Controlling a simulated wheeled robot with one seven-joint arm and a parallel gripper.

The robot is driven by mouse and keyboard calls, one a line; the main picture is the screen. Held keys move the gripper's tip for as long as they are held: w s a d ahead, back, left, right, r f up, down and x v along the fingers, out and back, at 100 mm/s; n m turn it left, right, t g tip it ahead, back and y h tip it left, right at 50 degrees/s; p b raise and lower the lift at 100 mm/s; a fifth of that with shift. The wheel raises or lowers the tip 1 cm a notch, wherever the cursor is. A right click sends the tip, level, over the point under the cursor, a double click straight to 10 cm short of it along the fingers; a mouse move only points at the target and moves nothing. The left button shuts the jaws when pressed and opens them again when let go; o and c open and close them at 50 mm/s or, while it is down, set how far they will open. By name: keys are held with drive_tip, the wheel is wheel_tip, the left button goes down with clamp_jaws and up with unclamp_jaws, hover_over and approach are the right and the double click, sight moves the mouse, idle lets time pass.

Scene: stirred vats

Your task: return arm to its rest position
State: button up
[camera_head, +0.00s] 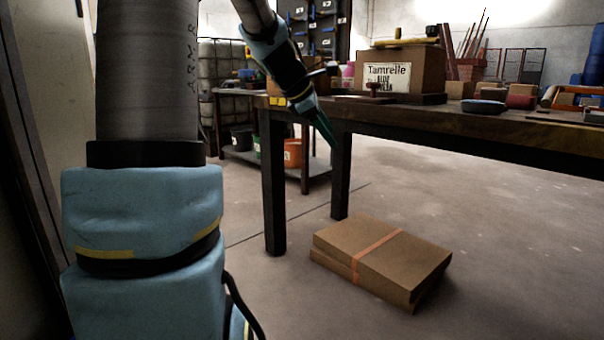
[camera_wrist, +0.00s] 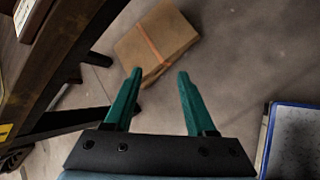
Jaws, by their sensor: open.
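My gripper (camera_head: 325,132) hangs in front of the left end of the wooden workbench (camera_head: 470,127) in the head view, pointing down and to the right. In the wrist view its two green fingers (camera_wrist: 159,75) are spread apart with nothing between them. My arm, in light blue and grey, fills the left part of the head view and comes back in from the top. The gripper is above the floor and looks toward a flat cardboard stack.
The cardboard stack (camera_head: 385,257) with an orange strap lies on the floor by the bench leg (camera_head: 272,185). It also shows in the wrist view (camera_wrist: 180,38). A box labelled Tamrelle (camera_head: 402,70) stands on the bench. A blue-edged panel (camera_wrist: 295,140) is at lower right in the wrist view.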

drive_tip(key=s+a+f+m+g+y+p, duration=0.1)
drive_tip(key=s+a+f+m+y+p, duration=0.15)
drive_tip(key=s+a+f+m, duration=0.3)
drive_tip(key=s+a+f+m+g+y+p, duration=0.1)
drive_tip(key=s+a+f+m+y+p, duration=0.2)
drive_tip(key=s+m, duration=0.5)
drive_tip(key=s+a+f+m+g+y+p, duration=0.1)
drive_tip(key=s+a+f+m+g+p, duration=0.15)
drive_tip(key=s+a+m, duration=0.45)
wheel_tip(320, 180, up, 37)
drive_tip(key=s+d+n+t+p, duration=0.1)
drive_tip(key=d+n+p, duration=0.1)
drive_tip(key=p, duration=3.5)
drive_tip(key=shift+r, duration=0.15)
drive_tip(key=shift+n, duration=0.25)
